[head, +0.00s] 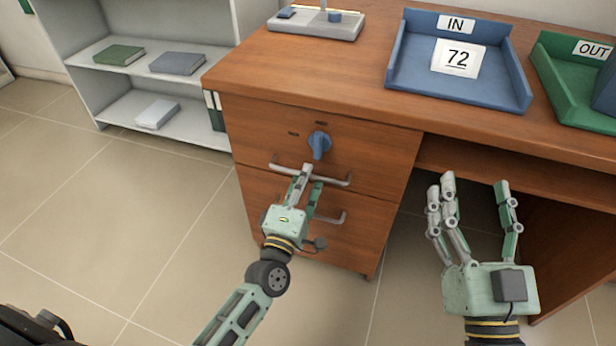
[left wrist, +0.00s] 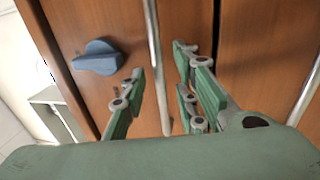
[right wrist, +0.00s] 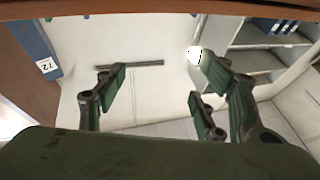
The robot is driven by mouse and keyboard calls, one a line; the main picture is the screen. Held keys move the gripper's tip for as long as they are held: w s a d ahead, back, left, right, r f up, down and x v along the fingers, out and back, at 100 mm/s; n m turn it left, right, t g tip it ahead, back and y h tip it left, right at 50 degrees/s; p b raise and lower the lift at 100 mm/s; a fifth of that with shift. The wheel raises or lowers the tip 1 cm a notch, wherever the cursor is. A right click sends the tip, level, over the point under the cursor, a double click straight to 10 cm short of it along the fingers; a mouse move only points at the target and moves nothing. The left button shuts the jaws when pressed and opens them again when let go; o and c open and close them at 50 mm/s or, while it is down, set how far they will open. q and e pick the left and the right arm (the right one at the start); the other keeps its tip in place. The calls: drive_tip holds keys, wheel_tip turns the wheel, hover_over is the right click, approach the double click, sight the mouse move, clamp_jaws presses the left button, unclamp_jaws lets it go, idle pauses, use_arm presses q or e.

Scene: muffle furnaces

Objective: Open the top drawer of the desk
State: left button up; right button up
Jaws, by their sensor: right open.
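The wooden desk's top drawer (head: 262,135) looks shut, its front flush with the desk. It has a blue knob (head: 319,146) with its grip pointing down, also in the left wrist view (left wrist: 98,57). Below the knob is a metal bar handle (head: 335,179). My left gripper (head: 307,178) is at this handle. In the left wrist view, the handle bar (left wrist: 156,60) runs between the parted fingers, with gaps on both sides; contact is not clear. My right gripper (head: 475,195) is open and empty in front of the desk's knee space.
A lower drawer with its own handle (head: 331,217) is beneath. On the desk top are a blue IN tray (head: 400,85), a green OUT tray (head: 556,83) and a grey stand (head: 300,26). A white shelf (head: 95,75) with books stands left. The floor at left is clear.

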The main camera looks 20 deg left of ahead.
use_arm(q)
drive_tip(key=shift+w+r, duration=0.1)
drive_tip(key=shift+w, duration=0.6)
clamp_jaws()
